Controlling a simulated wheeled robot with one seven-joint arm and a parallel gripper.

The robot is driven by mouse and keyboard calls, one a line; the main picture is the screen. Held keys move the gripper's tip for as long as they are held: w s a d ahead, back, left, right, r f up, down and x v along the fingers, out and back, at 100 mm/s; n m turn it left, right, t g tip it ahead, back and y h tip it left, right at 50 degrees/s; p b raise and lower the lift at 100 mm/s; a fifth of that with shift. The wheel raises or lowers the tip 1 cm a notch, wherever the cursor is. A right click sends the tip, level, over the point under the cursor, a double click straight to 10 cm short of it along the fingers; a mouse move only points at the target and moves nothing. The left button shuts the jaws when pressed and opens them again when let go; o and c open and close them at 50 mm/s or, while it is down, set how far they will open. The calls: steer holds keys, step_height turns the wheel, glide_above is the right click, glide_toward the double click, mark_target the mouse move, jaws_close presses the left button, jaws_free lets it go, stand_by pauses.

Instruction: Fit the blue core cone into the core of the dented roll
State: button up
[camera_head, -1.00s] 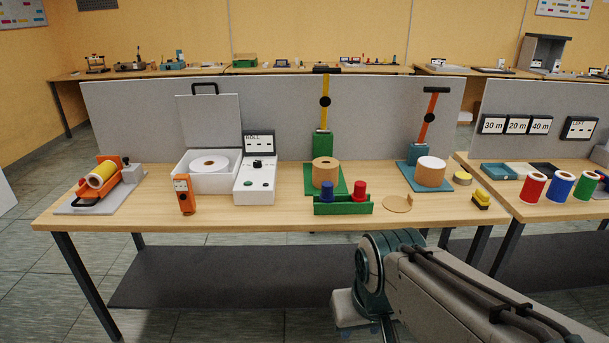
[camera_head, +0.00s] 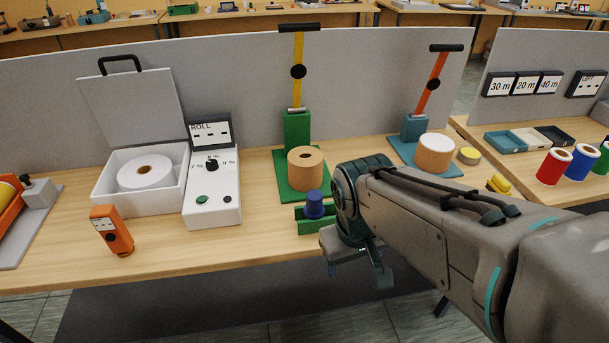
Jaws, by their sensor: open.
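The blue core cone (camera_head: 314,207) stands upright in the green holder (camera_head: 309,226) near the front of the table. The holder's right part, where the red cone stood, is hidden by my arm. My gripper (camera_head: 357,272) is open, pointing down just right of and nearer than the holder, apart from the blue cone. A brown roll (camera_head: 305,172) with an open dark core sits on the green press base behind the cone. A brown roll with a white top (camera_head: 435,155) sits on the blue press base. I cannot tell by sight which roll is dented.
A white roll (camera_head: 146,171) lies in an open white box (camera_head: 114,199) at left, beside a control box (camera_head: 214,197). An orange handheld device (camera_head: 111,230) stands at the front. The green press lever (camera_head: 297,80) rises behind. Bare wood lies between the control box and holder.

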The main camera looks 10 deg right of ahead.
step_height(320, 180, down, 4)
steer(key=w+d+n+g+h, duration=0.1)
steer(key=d+n+g+h, duration=0.2)
steer(key=n+h, duration=0.2)
steer(key=n+t+h, duration=0.7)
steer(key=n+t, duration=0.7)
steer(key=n, duration=0.7)
glide_toward(319, 191)
steer(key=x, duration=0.3)
steer(key=p+x, duration=0.1)
steer(key=shift+w+d+f, duration=0.2)
steer(key=shift+d+f, duration=0.1)
steer(key=shift+d, duration=0.05)
steer(key=x, duration=0.2)
steer(key=p+x, duration=0.1)
steer(key=x, duration=0.1)
steer(key=shift+w+a+r+p, duration=0.1)
steer(key=shift+w+r+p, duration=0.1)
steer(key=shift+w+p, duration=0.1)
steer(key=shift+w+d, duration=0.35)
steer(key=c, duration=1.1)
